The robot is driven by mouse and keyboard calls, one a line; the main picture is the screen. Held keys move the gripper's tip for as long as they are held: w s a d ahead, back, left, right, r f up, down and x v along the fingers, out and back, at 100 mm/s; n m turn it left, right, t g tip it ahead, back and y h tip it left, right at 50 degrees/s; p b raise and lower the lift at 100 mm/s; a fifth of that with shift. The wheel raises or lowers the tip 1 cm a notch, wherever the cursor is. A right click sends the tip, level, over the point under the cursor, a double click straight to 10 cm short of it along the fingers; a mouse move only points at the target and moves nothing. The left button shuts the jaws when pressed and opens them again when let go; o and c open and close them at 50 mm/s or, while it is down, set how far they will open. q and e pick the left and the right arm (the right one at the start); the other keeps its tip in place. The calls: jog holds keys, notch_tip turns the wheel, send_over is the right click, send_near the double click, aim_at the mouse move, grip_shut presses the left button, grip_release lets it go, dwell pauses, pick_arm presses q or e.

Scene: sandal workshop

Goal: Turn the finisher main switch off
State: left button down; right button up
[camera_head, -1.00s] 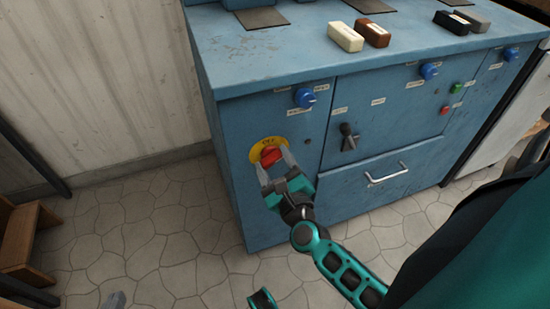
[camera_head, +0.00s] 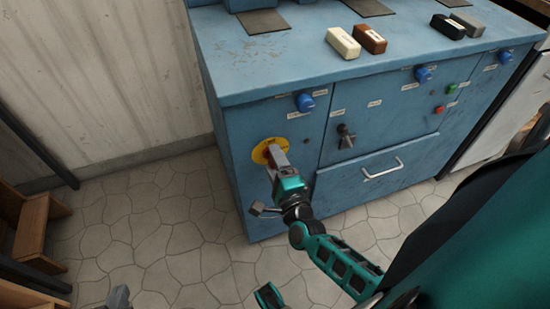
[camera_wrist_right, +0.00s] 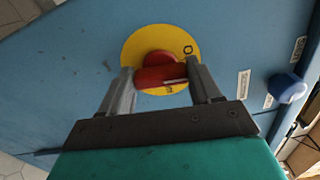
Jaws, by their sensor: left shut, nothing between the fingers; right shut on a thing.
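The main switch is a red rotary handle (camera_wrist_right: 162,75) on a round yellow plate (camera_wrist_right: 129,50), on the finisher's blue front panel (camera_head: 240,190). In the right wrist view the handle lies nearly level between the fingers, and an O mark shows at the plate's upper right. My right gripper (camera_wrist_right: 160,68) is shut on the handle. In the head view the right gripper (camera_head: 272,152) hides most of the handle, while the yellow plate (camera_head: 259,151) shows around it. My left gripper (camera_head: 119,297) is partly in view at the bottom edge, shut and empty, away from the finisher.
Blue knobs (camera_head: 306,102), a dark lever (camera_head: 346,137) and a drawer handle (camera_head: 383,170) stand out from the panel. Several small blocks (camera_head: 343,42) lie on the blue top. A wooden stool (camera_head: 35,228) stands at left. The tiled floor between is clear.

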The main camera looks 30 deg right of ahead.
jog(key=shift+n, duration=0.6)
jog(key=shift+p, duration=0.3)
jog(key=shift+n, duration=0.3)
jog(key=o, duration=1.1)
jog(key=shift+c, duration=0.2)
jog(key=shift+s, duration=0.1)
jog(key=p+v, duration=0.1)
jog(key=v, duration=1.1)
jog(key=shift+s, duration=0.4)
